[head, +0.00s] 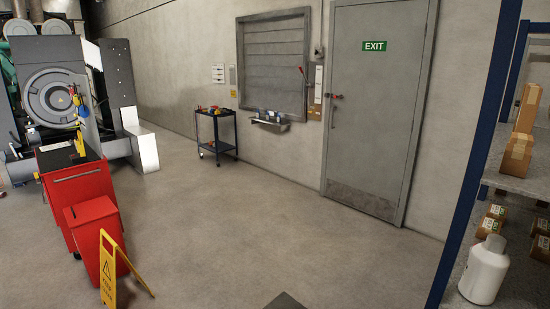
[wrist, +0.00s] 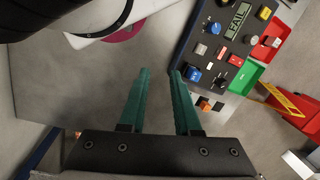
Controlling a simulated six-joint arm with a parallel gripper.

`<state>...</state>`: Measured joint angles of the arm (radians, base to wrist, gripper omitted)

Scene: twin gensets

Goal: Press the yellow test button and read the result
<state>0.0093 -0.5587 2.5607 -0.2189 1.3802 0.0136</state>
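A dark control panel (wrist: 222,45) fills the upper right of the wrist view, tilted in the picture. Its small display (wrist: 238,20) appears to read "FAIL". A yellow button (wrist: 264,13) sits near the display, at the panel's upper right. Blue, red, white and black buttons or knobs share the panel. My gripper (wrist: 160,72) has two green fingers with a clear gap between them; it is open and empty. The fingertips are left of the panel's lower left edge in the picture, apart from the yellow button. The head view shows neither the panel nor my gripper clearly.
In the head view, a red tool cart (head: 78,185) and a yellow floor sign (head: 108,270) stand left, a blue-framed shelf (head: 483,150) right. The middle floor (head: 230,220) is clear up to the grey door (head: 375,120).

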